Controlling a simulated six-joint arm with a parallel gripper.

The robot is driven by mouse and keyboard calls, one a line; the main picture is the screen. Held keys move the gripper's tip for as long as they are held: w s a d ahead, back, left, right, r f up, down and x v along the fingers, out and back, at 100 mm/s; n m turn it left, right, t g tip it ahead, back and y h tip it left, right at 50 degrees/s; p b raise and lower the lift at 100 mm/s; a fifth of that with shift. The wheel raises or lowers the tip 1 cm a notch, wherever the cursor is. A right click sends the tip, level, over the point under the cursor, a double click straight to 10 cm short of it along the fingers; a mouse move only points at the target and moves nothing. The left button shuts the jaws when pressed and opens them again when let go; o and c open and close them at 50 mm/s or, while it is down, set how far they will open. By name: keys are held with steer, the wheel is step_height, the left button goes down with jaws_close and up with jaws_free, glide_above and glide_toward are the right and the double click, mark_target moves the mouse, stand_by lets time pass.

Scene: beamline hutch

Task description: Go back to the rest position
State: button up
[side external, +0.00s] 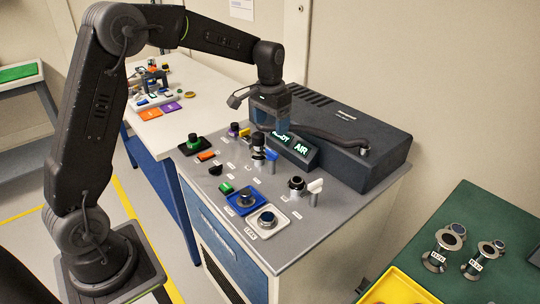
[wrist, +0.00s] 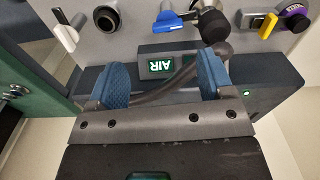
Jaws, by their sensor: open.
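My gripper (side external: 270,112) hangs above the back of the grey control panel, near the lit display. In the wrist view its two blue-padded fingers (wrist: 165,82) stand wide apart with nothing between them but a view of the display and a dark hose. The display (side external: 292,148) shows lit letters, with AIR readable; it also shows in the wrist view (wrist: 160,67). My gripper partly hides the display's left end in the side view. No marked rest position shows in either view.
The panel (side external: 228,165) carries several knobs, a black-topped knob (side external: 258,146), a white-handled valve (side external: 315,187) and button plates. A dark box (side external: 350,135) with a hose stands behind. A white table (side external: 190,95) is at left, a green table (side external: 490,212) at right.

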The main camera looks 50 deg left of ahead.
steer(key=s+d+r+t, duration=0.1)
steer(key=s+d+r, duration=0.2)
steer(key=s+r, duration=0.3)
steer(key=s+d+r+t, duration=0.2)
steer(key=s+d+r, duration=0.15)
steer(key=s, duration=0.45)
steer(key=s+d+f+m+t, duration=0.1)
steer(key=s+d+f+t, duration=0.1)
steer(key=s, duration=1.1)
steer(key=shift+d, duration=0.7)
steer(key=shift+f, duration=0.1)
